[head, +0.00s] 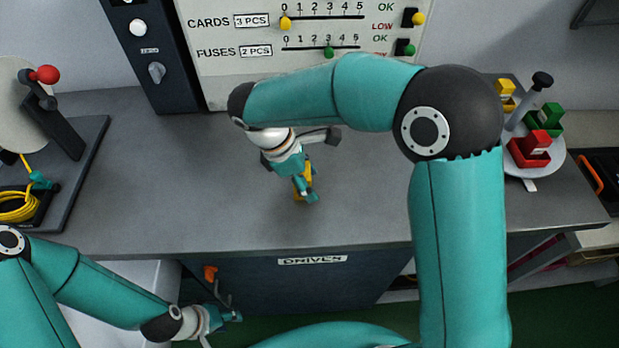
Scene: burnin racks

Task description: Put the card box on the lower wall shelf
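A small yellow object (308,171), possibly the card box, is on or just above the grey worktop and mostly hidden by my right gripper. My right gripper (305,193) points down at it from above, with its fingers against or around it. I cannot tell whether they are closed on it. My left gripper (228,317) is low at the front, below the worktop edge and in front of the drawer marked DRIVES. It holds nothing that I can see, and its opening is unclear. I cannot make out the lower wall shelf for certain.
A panel (230,75) with CARDS and FUSES sliders stands behind the worktop (170,200). A round tray (548,168) with red, green and yellow holders is at right. A red-knobbed device (65,135) and yellow cable (18,207) are at left. The worktop's left-middle is clear.

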